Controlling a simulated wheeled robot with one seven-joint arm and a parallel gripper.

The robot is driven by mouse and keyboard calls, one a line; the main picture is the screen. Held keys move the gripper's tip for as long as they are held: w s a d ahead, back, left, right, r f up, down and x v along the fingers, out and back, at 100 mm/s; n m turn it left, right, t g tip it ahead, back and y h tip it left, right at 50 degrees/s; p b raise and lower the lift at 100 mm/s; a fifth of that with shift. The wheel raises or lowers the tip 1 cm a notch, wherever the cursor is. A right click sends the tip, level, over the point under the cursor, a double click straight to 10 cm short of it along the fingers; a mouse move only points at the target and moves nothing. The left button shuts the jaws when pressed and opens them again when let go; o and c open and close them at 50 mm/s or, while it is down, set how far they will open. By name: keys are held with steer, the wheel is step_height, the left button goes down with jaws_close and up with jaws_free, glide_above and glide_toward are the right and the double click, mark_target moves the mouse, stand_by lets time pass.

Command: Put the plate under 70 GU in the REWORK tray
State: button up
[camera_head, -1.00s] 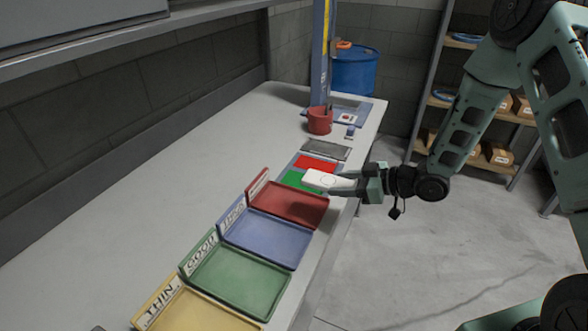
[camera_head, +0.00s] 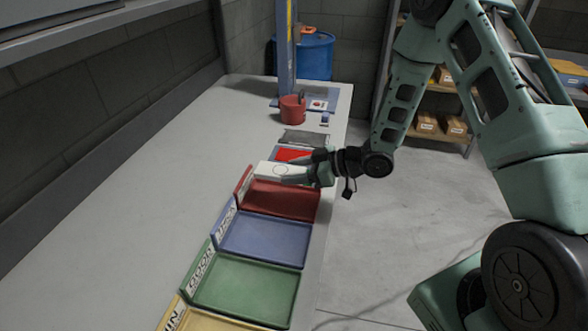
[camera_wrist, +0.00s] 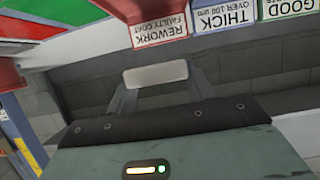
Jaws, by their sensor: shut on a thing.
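My gripper (camera_head: 300,173) is shut on a white plate (camera_head: 277,171) with a thin circle marked on its face. It holds the plate over the bench, at the far edge of the red tray. In the wrist view the plate (camera_wrist: 155,74) shows as a pale strip between the fingers. The red REWORK tray (camera_head: 283,203) is empty where I can see it. Its label (camera_wrist: 160,30) reads REWORK, FAULTY COAT, upside down in the wrist view. No gloss value can be read on the plate.
The blue THICK tray (camera_head: 262,240), green GOOD tray (camera_head: 245,283) and yellow tray (camera_head: 205,320) line up nearer me. A red panel (camera_head: 290,154), grey panel (camera_head: 303,137) and red cup (camera_head: 292,108) lie beyond. The bench's left side is clear.

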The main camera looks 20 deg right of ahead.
mark_target(296, 204)
step_height(296, 204, down, 9)
steer(key=b, duration=0.6)
steer(key=shift+d+f+b, duration=0.1)
steer(key=shift+f+b, duration=0.35)
steer(key=shift+f, duration=0.05)
stand_by(0.6)
steer(key=o, duration=1.1)
steer(key=shift+o, duration=0.2)
steer(key=shift+s, duration=0.1)
steer(key=b+v, duration=0.1)
steer(key=v, duration=1.6)
steer(key=shift+r+b, duration=0.15)
steer(key=shift+b, duration=0.15)
